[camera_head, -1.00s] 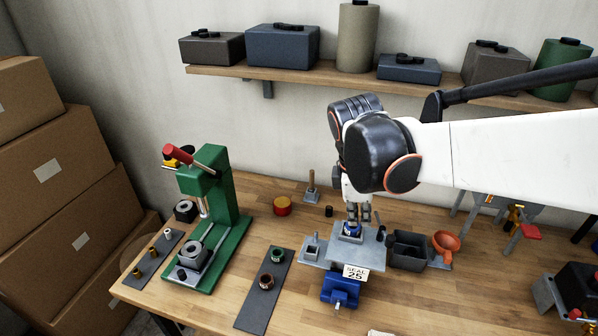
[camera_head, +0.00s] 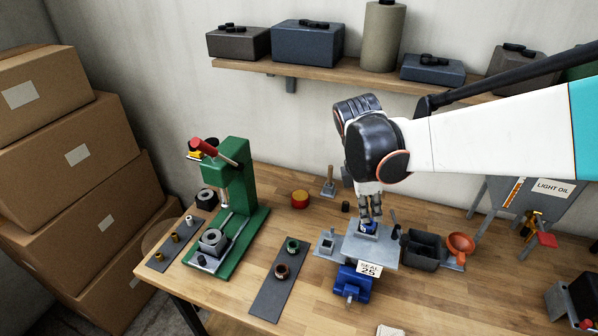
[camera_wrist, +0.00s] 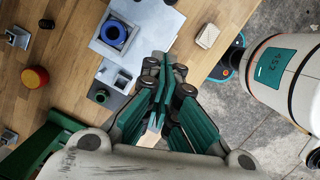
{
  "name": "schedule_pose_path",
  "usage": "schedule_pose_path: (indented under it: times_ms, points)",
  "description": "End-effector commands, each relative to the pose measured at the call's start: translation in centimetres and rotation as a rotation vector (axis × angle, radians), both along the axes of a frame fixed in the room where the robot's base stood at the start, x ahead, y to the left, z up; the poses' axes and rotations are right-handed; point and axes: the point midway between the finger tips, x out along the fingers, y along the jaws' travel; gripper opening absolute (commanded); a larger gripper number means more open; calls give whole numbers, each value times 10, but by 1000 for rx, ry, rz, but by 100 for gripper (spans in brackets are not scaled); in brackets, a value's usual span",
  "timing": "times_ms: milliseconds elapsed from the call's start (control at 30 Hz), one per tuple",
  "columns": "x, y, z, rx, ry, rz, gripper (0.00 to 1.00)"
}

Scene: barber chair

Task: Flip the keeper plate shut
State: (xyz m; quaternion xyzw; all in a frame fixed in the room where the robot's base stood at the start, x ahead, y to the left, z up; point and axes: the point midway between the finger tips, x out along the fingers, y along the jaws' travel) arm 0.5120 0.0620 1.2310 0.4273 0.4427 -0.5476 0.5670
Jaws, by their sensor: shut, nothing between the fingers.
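A grey fixture plate (camera_head: 384,254) sits on a blue vise (camera_head: 352,284), with a "SEAL 25" tag (camera_head: 369,268) at its front. A blue ring (camera_head: 369,228) is seated in a square block on it; in the wrist view the ring (camera_wrist: 114,36) lies left of my fingers. I cannot tell which part is the keeper plate; a dark upright piece (camera_head: 395,232) stands at the fixture's right edge. My gripper (camera_head: 371,216) points down over or just behind the ring, shut and empty. In the wrist view its fingers (camera_wrist: 163,70) are together. Contact cannot be told.
A green press (camera_head: 236,185) stands to the left. A dark strip (camera_head: 268,302) holds a green ring and a brown ring. A black bin (camera_head: 422,250) and an orange funnel (camera_head: 460,245) stand to the right. A shelf (camera_head: 345,75) runs behind.

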Motion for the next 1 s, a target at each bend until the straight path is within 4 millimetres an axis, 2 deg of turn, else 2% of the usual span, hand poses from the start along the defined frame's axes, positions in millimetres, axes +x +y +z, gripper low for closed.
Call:
schedule_pose_path:
  times_ms: [433,600,700,1000]
  points:
    - [2,-21,-85,0,0,-2,0]
    - [2,-46,-83,0,-1,-4,0]
    - [2,-54,-83,0,-2,-3,0]
    - [2,-61,-82,0,-1,0,0]
